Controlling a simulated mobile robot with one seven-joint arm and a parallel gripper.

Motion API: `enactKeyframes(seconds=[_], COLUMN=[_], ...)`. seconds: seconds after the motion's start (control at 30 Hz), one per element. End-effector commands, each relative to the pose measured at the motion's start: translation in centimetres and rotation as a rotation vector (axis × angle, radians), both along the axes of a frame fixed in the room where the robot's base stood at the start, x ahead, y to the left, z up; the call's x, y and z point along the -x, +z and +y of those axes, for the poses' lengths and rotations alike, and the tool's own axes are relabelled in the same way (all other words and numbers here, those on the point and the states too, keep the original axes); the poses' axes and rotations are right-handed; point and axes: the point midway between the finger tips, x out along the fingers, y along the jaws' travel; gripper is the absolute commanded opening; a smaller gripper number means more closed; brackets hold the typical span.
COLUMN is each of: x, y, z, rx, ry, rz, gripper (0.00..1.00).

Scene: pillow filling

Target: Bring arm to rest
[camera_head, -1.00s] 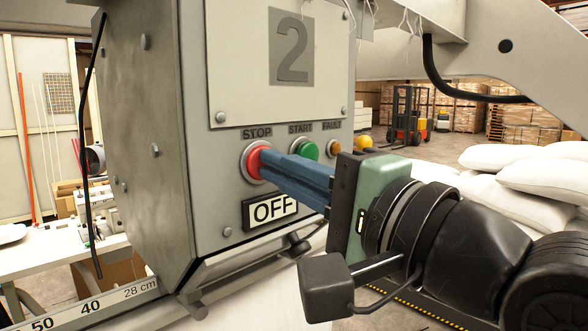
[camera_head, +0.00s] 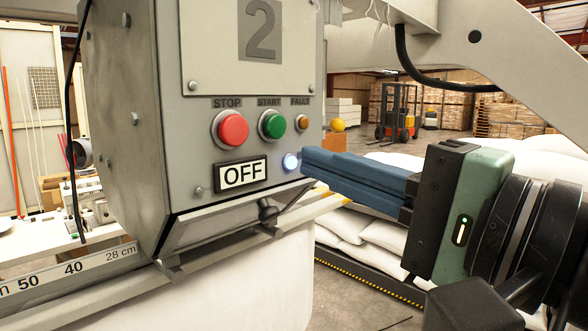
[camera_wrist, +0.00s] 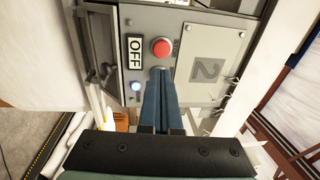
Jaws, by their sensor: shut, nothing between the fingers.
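My gripper (camera_head: 306,161) has blue fingers pressed together with nothing between them. In the head view it is to the right of the machine's control box (camera_head: 200,140), with its fingertips near the box's right edge, just right of a lit white lamp (camera_head: 291,162). The red STOP button (camera_head: 233,129) and green START button (camera_head: 273,125) are fully visible and clear of the fingers. The display (camera_head: 241,175) reads OFF. In the wrist view the shut fingers (camera_wrist: 159,72) point toward the panel below the red button (camera_wrist: 160,47), and they hide the green button.
A white bag (camera_head: 245,265) hangs below the box. White sacks (camera_head: 365,226) lie behind my gripper. A ruler bar (camera_head: 75,268) is at lower left. A forklift (camera_head: 397,115) and pallets stand far back. A grey machine beam (camera_head: 525,60) crosses the upper right.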

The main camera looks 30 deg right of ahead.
Motion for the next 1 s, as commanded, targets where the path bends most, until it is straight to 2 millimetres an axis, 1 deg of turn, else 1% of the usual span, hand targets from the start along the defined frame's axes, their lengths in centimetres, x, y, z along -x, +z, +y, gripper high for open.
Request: enactKeyframes(seconds=[0.03, 0.1, 0.2, 0.77, 0.87, 0.97, 1.0], x=[0.6, 1.1, 1.4, 1.4, 0.5, -1.4, -2.2], y=[-0.1, -0.1, -0.1, -0.1, 0.2, 0.8, 1.2], z=[-0.2, -0.4, -0.5, -0.4, 0.3, 1.9, 2.8], rx=[0.001, 0.0, 0.001, 0.003, 0.052, 0.172, 0.241], ry=[-0.003, -0.003, -0.002, -0.002, -0.017, -0.069, -0.101], rz=[-0.002, -0.002, 0.0, -0.003, -0.048, -0.152, -0.206], gripper=[0.0, 0.0, 0.0, 0.0, 0.0, 0.0, 0.0])
